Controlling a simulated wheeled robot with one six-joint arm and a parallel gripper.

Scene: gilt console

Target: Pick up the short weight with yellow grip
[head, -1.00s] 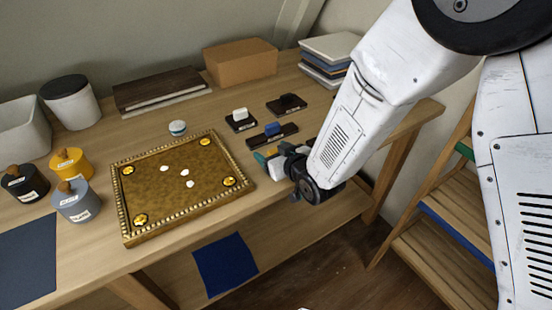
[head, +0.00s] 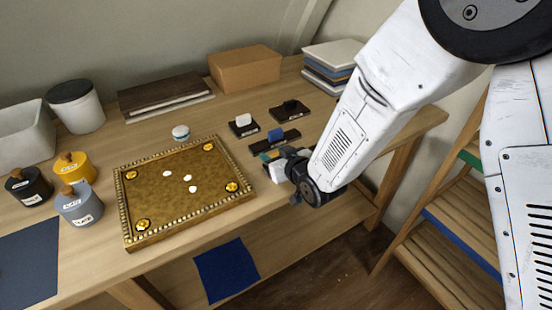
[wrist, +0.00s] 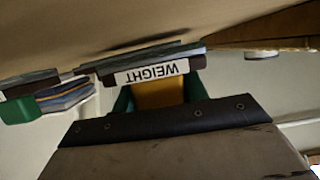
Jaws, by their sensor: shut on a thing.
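The weight with the yellow grip shows in the wrist view as a dark bar with a white WEIGHT label (wrist: 152,72), its yellow grip (wrist: 158,95) between the green fingers. My gripper (wrist: 160,92) is shut on that grip. In the head view my gripper (head: 273,157) is at the table's front right, just in front of the blue-gripped weight (head: 275,137), and it largely hides the held weight. I cannot tell whether the held weight touches the table. A white-gripped weight (head: 243,124) and a black-gripped weight (head: 291,110) stand farther back.
A gilt tray (head: 185,220) with white and gold pieces lies left of my gripper. A round white-and-teal piece (head: 180,132) is behind it. A cardboard box (head: 245,68) and stacked slabs (head: 332,62) stand at the back. Yellow, black and grey labelled pots are at left.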

